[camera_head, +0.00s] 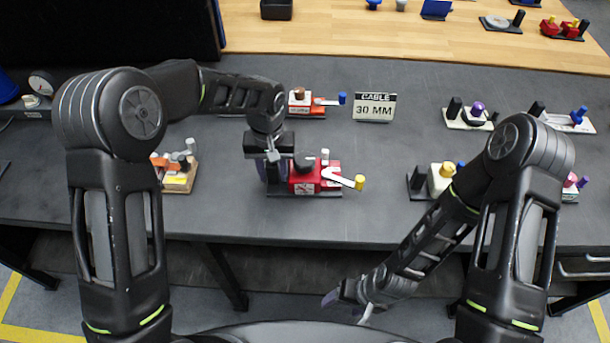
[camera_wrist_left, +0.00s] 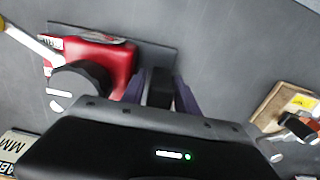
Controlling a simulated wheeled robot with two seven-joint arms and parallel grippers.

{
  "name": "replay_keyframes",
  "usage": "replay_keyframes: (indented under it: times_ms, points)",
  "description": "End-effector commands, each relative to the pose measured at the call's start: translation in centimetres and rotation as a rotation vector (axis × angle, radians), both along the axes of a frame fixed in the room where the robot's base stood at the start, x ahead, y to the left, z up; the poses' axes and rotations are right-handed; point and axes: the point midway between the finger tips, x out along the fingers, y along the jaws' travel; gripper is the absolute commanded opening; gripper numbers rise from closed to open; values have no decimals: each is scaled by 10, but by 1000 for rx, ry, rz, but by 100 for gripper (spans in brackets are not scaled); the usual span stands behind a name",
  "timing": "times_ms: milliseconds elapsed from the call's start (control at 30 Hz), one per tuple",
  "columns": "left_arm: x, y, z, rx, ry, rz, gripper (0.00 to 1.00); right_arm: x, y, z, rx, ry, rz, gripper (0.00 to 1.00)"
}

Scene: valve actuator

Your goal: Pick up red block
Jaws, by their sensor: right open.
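The red block (camera_head: 313,178) sits on a dark base plate on the grey table. It has a white lever with a yellow knob (camera_head: 359,182). The red block also shows in the left wrist view (camera_wrist_left: 105,62), beside a round black knob (camera_wrist_left: 82,82). My left gripper (camera_head: 274,172) points down just left of the red block. Its purple fingers (camera_wrist_left: 160,88) are on either side of a dark upright piece on the plate; whether they touch it is unclear. My right gripper (camera_head: 347,308) is open and low in front of the table, away from the block.
A wooden-based fixture (camera_head: 177,172) is to the left, a cream block (camera_head: 441,178) to the right.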

Motion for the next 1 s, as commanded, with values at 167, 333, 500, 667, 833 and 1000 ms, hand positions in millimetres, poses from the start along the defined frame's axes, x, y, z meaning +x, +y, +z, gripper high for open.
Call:
replay_keyframes:
  times_ms: [167,333,500,667,833,1000]
  points:
    - [0,0,0,0,0,0,36,0,0,0,0,0,0,68]
    - [0,0,0,0,0,0,36,0,0,0,0,0,0,68]
    - [0,0,0,0,0,0,22,0,0,0,0,0,0,68]
    - [0,0,0,0,0,0,9,0,0,0,0,0,0,68]
    - [0,0,0,0,0,0,0,0,0,0,0,0,0,68]
    - [0,0,0,0,0,0,0,0,0,0,0,0,0,68]
